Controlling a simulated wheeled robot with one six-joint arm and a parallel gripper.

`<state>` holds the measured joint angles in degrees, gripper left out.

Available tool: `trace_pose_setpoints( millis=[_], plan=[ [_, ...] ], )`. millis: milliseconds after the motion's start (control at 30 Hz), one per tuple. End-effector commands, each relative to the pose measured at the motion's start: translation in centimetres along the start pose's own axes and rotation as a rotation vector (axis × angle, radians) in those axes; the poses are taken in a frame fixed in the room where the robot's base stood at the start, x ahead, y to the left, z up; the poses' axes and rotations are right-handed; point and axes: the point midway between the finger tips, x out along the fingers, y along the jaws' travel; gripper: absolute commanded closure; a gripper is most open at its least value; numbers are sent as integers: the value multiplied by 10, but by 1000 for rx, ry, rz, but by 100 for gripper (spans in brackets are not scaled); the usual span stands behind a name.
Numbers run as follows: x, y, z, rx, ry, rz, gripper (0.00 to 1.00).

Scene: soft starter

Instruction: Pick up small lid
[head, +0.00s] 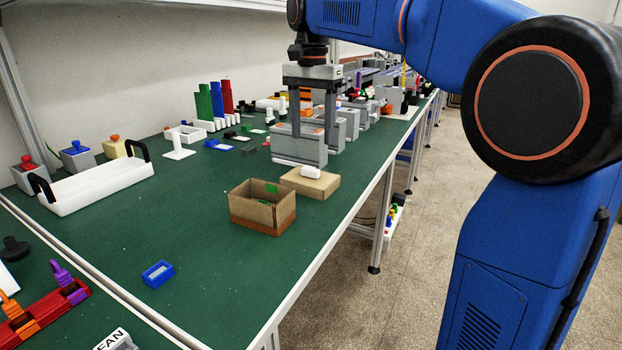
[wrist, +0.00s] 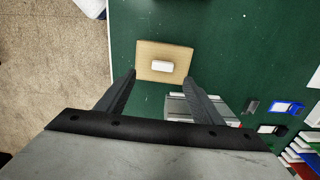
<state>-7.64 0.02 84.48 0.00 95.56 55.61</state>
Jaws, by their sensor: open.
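A small white block-like piece (head: 310,171), which may be the small lid, lies on a flat tan cardboard piece (head: 322,187) on the green table. In the wrist view the white piece (wrist: 162,66) sits near the middle of the tan piece (wrist: 180,52), just ahead of the fingertips. My gripper (head: 314,132) is open, pointing down, and appears in front of or above the grey boxes. In the wrist view my gripper (wrist: 160,80) has nothing between its fingers. Its exact height above the white piece is hard to tell.
An open cardboard box (head: 262,222) stands beside the tan piece. Grey boxes (head: 299,148) stand behind it in a row. A white tray with black handles (head: 98,186) and a small blue bin (head: 158,274) are at left. The front middle of the green table is clear.

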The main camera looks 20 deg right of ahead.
Motion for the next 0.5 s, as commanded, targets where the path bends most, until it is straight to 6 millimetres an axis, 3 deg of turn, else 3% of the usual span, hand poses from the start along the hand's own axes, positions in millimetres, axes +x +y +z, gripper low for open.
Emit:
trace_pose_setpoints(
  millis=[200, 500],
  plan=[
    [33, 0, 0, 0, 0, 0, 39],
    [53, -2, -1, 0, 0, 0, 39]
  ],
)
